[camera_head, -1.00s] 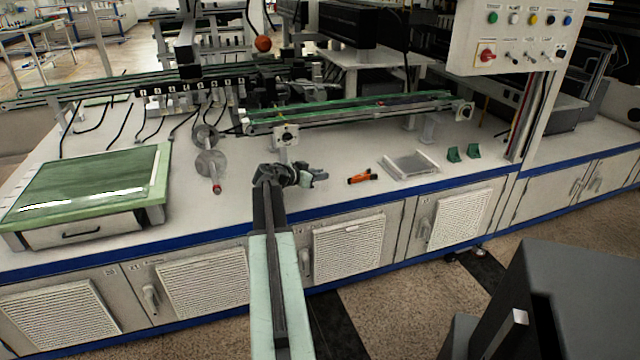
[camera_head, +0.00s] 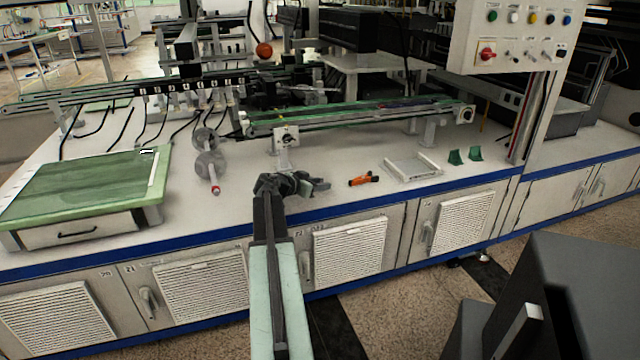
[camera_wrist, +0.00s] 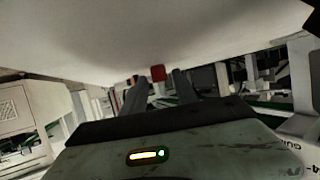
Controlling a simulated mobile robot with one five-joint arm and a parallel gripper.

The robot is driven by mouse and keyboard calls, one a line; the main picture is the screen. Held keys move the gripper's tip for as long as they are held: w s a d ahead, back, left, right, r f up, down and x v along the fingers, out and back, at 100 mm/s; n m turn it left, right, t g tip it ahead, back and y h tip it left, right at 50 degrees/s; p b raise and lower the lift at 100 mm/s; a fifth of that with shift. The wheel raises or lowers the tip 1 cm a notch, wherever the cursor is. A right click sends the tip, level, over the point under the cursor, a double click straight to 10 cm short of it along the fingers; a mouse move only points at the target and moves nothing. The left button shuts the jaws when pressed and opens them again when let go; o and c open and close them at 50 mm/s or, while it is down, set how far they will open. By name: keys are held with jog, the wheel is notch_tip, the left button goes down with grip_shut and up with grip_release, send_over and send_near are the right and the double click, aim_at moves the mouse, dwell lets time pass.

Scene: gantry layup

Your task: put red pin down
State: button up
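My gripper (camera_head: 320,186) is low over the front part of the white bench, pointing right. In the wrist view its two dark fingers (camera_wrist: 158,84) stand apart. A small red block-like thing (camera_wrist: 158,73) shows between the fingertips, with a gap on each side. I cannot tell whether it is the red pin or how far beyond the fingers it is. In the head view no red thing shows at the gripper. A red tip (camera_head: 216,190) shows on a metal rod to the gripper's left.
An orange tool (camera_head: 364,179) lies right of the gripper, then a clear tray (camera_head: 413,167) and two green brackets (camera_head: 465,155). A conveyor rail (camera_head: 360,115) runs behind. A green-topped box (camera_head: 85,188) stands left. The white bench (camera_head: 245,205) is bare left of the gripper.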

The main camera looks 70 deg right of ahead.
jog(key=shift+s+a+f, duration=0.2)
jog(key=shift+a+f, duration=0.1)
jog(key=shift+f, duration=0.15)
jog(key=shift+r, duration=0.1)
jog(key=shift+r+p, duration=0.35)
jog(key=shift+p, duration=0.2)
jog(key=p+v, duration=0.1)
jog(key=v, duration=0.2)
jog(key=p+v, duration=0.2)
jog(key=v, duration=0.2)
jog(key=p+v, duration=0.1)
jog(key=v, duration=0.2)
jog(key=shift+w+r+p, duration=0.35)
jog(key=shift+r+p, duration=0.05)
jog(key=shift+w+a+r, duration=0.1)
jog(key=shift+w+a, duration=0.15)
jog(key=shift+a, duration=0.2)
